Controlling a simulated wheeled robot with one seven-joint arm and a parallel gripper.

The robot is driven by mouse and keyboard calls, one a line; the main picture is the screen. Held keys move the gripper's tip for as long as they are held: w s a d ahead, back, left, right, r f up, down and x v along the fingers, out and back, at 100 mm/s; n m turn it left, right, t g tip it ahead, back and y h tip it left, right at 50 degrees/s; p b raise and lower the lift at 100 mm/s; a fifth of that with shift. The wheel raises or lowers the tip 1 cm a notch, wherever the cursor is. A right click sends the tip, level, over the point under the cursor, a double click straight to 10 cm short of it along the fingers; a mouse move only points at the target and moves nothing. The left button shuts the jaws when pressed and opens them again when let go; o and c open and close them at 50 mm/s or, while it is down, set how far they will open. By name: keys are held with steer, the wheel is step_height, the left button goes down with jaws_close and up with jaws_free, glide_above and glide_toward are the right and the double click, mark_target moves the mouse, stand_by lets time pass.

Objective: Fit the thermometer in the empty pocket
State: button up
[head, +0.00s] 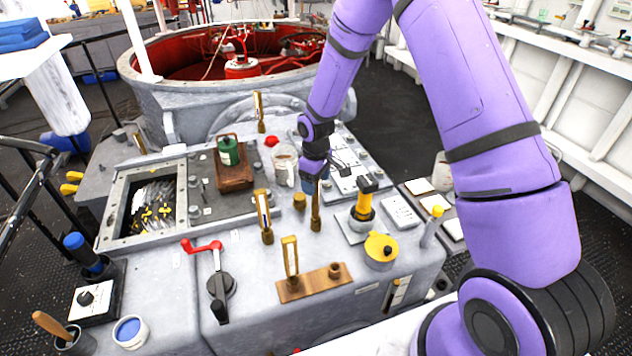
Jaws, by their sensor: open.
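A brass rack (316,284) lies near the front edge of the grey machine top. One brass-framed thermometer (290,257) stands upright at its left end. An empty round pocket (335,270) is at its right end. Another brass thermometer (316,208), seen nearly edge-on, stands upright behind the rack. A third thermometer (264,214) stands to its left, facing me. My gripper (315,177) is open, at the top of the edge-on thermometer in the picture. I cannot tell whether the thermometer is between the fingers, which are small and partly hidden.
A yellow-and-black handle (364,203) and a yellow round can (380,250) stand right of the rack. An open hatch (150,208) is at left.

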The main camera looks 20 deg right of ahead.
step_height(320, 180, up, 10)
steer(key=shift+r, duration=0.15)
stand_by(0.3)
